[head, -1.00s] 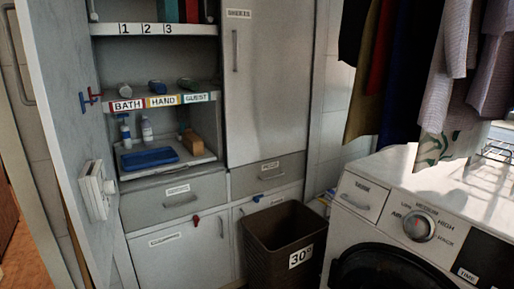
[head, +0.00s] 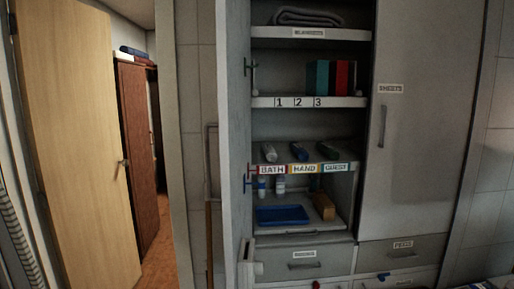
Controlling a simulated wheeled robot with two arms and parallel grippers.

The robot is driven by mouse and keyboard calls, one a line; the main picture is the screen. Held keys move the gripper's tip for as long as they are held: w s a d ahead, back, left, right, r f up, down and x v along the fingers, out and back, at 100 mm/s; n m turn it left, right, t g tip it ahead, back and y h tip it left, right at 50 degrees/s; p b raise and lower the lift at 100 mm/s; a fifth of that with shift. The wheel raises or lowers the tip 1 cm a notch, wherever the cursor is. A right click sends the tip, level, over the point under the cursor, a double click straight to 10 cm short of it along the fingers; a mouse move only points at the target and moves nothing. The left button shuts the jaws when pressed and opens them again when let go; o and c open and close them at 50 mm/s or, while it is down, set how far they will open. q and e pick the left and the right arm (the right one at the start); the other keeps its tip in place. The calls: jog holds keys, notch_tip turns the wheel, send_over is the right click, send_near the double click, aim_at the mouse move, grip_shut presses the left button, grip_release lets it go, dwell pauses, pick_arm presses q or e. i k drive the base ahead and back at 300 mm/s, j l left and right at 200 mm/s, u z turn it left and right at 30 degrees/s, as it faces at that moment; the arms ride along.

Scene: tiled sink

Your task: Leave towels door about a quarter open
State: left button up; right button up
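A tall grey cabinet door (head: 236,130) stands wide open on the left of the shelves in the head view, seen nearly edge-on. I see no towels label on it, so I cannot tell for sure that it is the towels door. A thin grey handle (head: 213,165) shows just left of it; I cannot tell whether it belongs to this door. The door labelled SHEETS (head: 414,130) to the right is shut. Neither of my grippers is in view.
Open shelves (head: 310,101) hold a folded blanket, coloured binders, rolled items and bottles. A blue tray (head: 282,215) lies on the low shelf. Drawers (head: 303,262) below are shut. A light wooden door (head: 75,150) stands at the left, with orange floor (head: 160,262) beside it.

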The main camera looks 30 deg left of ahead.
aim_at(232, 17)
jog(key=i+j, duration=0.1)
jog(key=j, duration=0.4)
jog(key=i+j, duration=0.1)
jog(key=j, duration=0.35)
jog(key=i+j, duration=0.15)
jog(key=j, duration=0.35)
jog(key=i+j, duration=0.1)
jog(key=j, duration=0.35)
